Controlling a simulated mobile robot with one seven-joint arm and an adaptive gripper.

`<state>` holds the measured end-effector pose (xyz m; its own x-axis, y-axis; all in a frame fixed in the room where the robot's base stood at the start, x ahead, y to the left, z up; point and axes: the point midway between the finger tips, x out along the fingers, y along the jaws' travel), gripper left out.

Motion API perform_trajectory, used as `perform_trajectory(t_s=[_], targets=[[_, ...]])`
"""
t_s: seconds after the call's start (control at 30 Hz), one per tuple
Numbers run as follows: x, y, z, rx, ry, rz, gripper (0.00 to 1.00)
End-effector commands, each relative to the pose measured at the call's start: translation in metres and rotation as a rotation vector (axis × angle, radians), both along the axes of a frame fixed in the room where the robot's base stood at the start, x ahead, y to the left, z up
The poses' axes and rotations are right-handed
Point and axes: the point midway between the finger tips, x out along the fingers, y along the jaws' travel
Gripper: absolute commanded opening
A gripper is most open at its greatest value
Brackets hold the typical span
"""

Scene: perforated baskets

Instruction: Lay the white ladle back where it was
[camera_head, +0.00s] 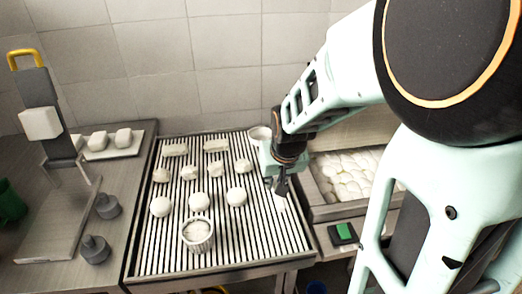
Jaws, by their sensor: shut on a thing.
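My gripper (281,188) is over the right side of the slatted draining table (262,232), fingers pointing down. It is shut on a small pale piece (281,204) that shows at the fingertips, most likely part of the white ladle. The ladle's full shape cannot be made out, as the gripper and wrist cover part of that area. A round white bowl-like thing (259,134) shows at the table's back right corner, partly behind my arm. I cannot tell whether the held piece touches the slats.
Several white lumps, one of them a round ball (160,207), lie on the slats in rows. A white ribbed basket (197,235) stands at the front. A tray of white pieces (352,176) is at right, above a green-topped box (343,232). A press-like stand (42,118) is at left.

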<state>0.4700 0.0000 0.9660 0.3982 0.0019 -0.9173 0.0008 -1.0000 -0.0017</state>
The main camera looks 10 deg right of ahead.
Motion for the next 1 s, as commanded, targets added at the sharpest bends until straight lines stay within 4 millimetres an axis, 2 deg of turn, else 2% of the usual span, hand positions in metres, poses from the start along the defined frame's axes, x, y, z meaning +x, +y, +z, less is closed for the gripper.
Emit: perform_trajectory(t_s=[0.27,0.47,1.0], targets=[[0.0,0.0,-0.001,0.0,-0.004,0.0,0.0],[0.0,0.0,-0.009,0.0,-0.004,0.0,0.0],[0.0,0.0,-0.056,0.0,-0.003,0.0,0.0]])
